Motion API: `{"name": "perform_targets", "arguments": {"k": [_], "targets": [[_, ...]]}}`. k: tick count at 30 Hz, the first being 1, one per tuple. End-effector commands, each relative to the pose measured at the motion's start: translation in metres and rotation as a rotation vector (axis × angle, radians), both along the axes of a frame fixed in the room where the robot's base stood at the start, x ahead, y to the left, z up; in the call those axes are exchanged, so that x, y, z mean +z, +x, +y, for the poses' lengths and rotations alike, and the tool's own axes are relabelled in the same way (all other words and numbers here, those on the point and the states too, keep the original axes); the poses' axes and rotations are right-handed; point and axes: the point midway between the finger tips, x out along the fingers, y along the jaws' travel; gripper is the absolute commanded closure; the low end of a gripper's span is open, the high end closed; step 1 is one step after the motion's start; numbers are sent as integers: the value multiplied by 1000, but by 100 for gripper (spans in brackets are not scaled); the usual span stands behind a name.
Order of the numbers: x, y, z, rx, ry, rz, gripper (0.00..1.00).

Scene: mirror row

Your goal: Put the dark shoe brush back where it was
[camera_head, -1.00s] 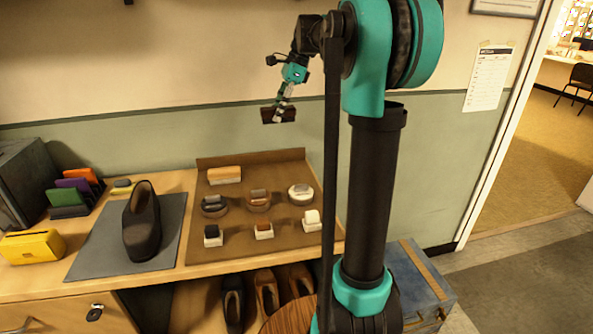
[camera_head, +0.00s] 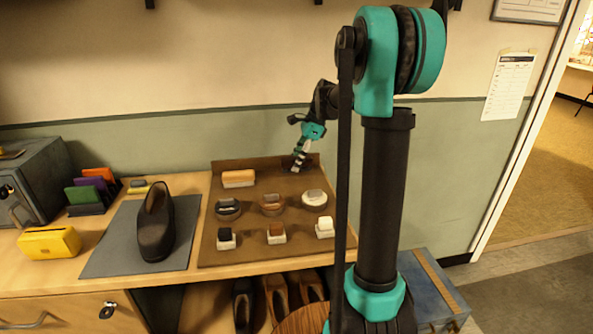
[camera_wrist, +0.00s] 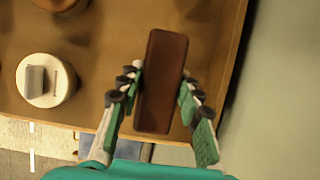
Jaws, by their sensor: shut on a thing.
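The dark shoe brush (camera_wrist: 162,82) is a dark reddish-brown block between the fingers of my gripper (camera_wrist: 160,100) in the wrist view. My gripper is shut on it. In the head view my gripper (camera_head: 298,168) points down over the back right part of the brown board (camera_head: 208,243), and the brush is small, dark and partly hidden there. Whether the brush touches the board cannot be told. A lighter orange-tan brush (camera_head: 238,179) lies at the board's back left.
Three round tins, one with a white top (camera_head: 314,198), and three small blocks, one brown (camera_head: 276,234), stand in rows on the board. A dark shoe (camera_head: 156,225) stands on a grey mat (camera_head: 105,260) to the left. A wall is close behind.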

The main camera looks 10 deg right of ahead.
Motion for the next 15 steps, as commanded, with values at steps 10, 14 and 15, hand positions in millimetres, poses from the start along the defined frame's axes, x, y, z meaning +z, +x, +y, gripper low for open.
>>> {"name": "perform_targets", "arguments": {"k": [10, 14, 15], "targets": [[-36, 0, 0, 0, 0, 0, 92], [-36, 0, 0, 0, 0, 0, 92], [-36, 0, 0, 0, 0, 0, 92]]}}
